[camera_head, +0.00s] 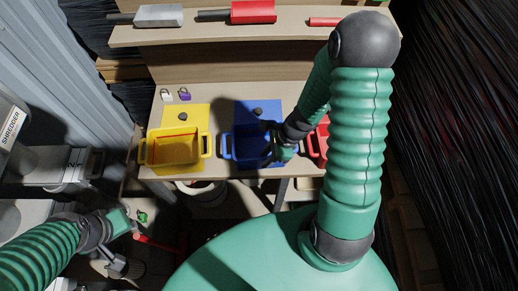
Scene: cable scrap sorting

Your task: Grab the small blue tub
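The small blue tub (243,152) stands on the bench at the front of a blue mat (247,108). Its left handle shows clearly. My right gripper (280,152) is at the tub's right side, over or against its right end, and hides part of it. Its fingers are small and dark here, so I cannot tell whether they are open, shut or touching the tub.
A yellow tub (170,150) stands left of the blue one, and a red tub (319,143) stands right, partly behind my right arm. Two small padlock-like items (184,94) lie at the back left. A shelf (210,33) holds tools above. Shredder machinery (15,125) is at the left.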

